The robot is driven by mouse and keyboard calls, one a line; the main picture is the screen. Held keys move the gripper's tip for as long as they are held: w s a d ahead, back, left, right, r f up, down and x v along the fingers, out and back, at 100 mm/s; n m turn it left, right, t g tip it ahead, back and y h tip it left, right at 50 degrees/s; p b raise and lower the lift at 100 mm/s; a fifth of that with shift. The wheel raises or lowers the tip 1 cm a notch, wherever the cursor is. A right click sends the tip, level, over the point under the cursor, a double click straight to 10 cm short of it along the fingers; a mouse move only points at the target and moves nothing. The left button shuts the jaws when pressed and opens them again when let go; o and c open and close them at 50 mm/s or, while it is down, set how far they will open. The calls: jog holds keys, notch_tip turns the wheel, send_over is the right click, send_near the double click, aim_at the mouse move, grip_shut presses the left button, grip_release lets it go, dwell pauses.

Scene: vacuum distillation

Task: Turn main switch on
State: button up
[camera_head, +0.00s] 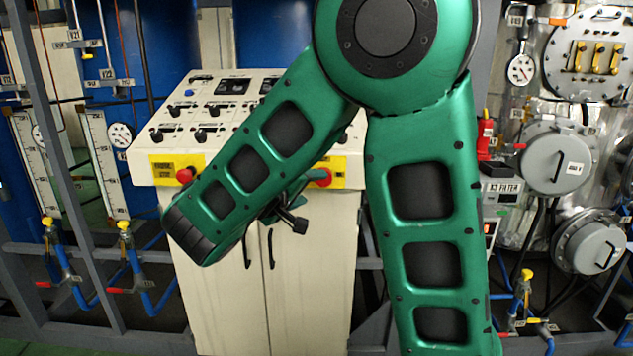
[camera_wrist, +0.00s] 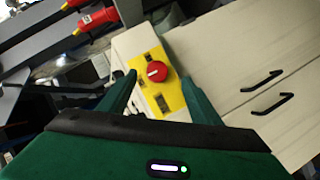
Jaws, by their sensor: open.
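A red rotary knob (camera_wrist: 156,71) with a pale mark across it sits on a yellow plate (camera_wrist: 173,98) on the cabinet's front in the wrist view. In the head view, this appears to be the right red knob (camera_head: 320,177) on its yellow plate (camera_head: 343,166). A second red knob (camera_head: 184,175) sits on the left yellow plate (camera_head: 162,165). My gripper (camera_wrist: 157,68) is open, its two green fingers on either side of the red knob as seen from the wrist. Contact cannot be told. In the head view my arm hides much of the gripper.
The sloped control panel (camera_head: 215,85) carries several black knobs above the cabinet doors (camera_head: 315,285). Door handles (camera_wrist: 262,80) show right of the fingers in the wrist view. Red devices (camera_wrist: 97,18) are at upper left. Grey frame posts (camera_head: 75,160) and pipes flank the cabinet.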

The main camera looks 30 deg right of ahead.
jog(key=w+r+x, duration=0.1)
jog(key=x, duration=0.8)
jog(key=shift+w+t, duration=0.3)
jog(key=shift+w, duration=0.15)
jog(key=shift+d, duration=0.1)
jog(key=c, duration=1)
jog(key=shift+c, duration=0.2)
